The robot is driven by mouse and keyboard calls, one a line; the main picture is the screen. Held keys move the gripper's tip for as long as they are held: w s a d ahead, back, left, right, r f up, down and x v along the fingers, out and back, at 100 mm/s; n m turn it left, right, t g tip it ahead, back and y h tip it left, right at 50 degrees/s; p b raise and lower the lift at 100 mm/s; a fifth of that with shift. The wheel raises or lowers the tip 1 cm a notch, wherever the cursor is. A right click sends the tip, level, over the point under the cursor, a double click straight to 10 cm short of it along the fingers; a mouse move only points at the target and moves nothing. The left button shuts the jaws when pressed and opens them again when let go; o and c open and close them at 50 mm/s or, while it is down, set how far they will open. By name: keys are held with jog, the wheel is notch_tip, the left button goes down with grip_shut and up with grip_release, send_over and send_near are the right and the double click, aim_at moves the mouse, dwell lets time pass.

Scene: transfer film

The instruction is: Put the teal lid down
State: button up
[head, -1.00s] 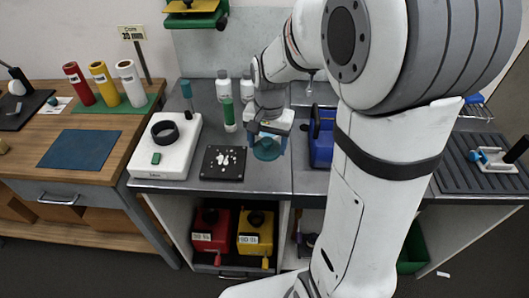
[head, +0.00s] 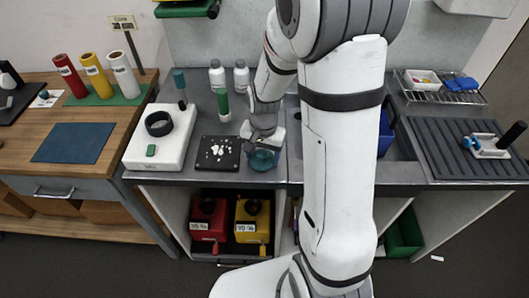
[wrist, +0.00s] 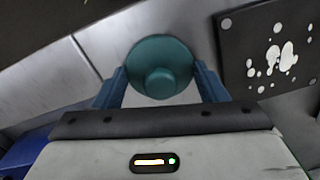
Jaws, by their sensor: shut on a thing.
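The teal lid (wrist: 160,62) is a round disc with a knob in its middle. In the wrist view it sits between the two blue fingers of my gripper (wrist: 160,84), which is shut on it. In the head view the lid (head: 263,159) is under my gripper (head: 263,153), over the grey counter (head: 215,180) near its front edge. Whether the lid touches the counter I cannot tell.
Left of the lid is a black square plate (head: 232,160) with white pieces. Further left stands a white device (head: 175,148) with a black ring. A blue container (head: 386,130) is to the right.

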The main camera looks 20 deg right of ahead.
aim_at(264, 153)
jog(key=shift+f, duration=0.2)
jog(key=o, duration=1)
jog(key=shift+r, duration=0.1)
jog(key=shift+c, duration=0.2)
notch_tip(264, 153, up, 12)
jog(key=s+r+n+t, duration=0.1)
jog(key=s+r+n, duration=0.2)
jog(key=s, duration=0.4)
jog(key=s+r+n+t, duration=0.2)
jog(key=s+r+n, duration=0.1)
jog(key=s, duration=0.4)
jog(key=shift+s+d+n, duration=0.2)
jog(key=shift+d+n, duration=0.1)
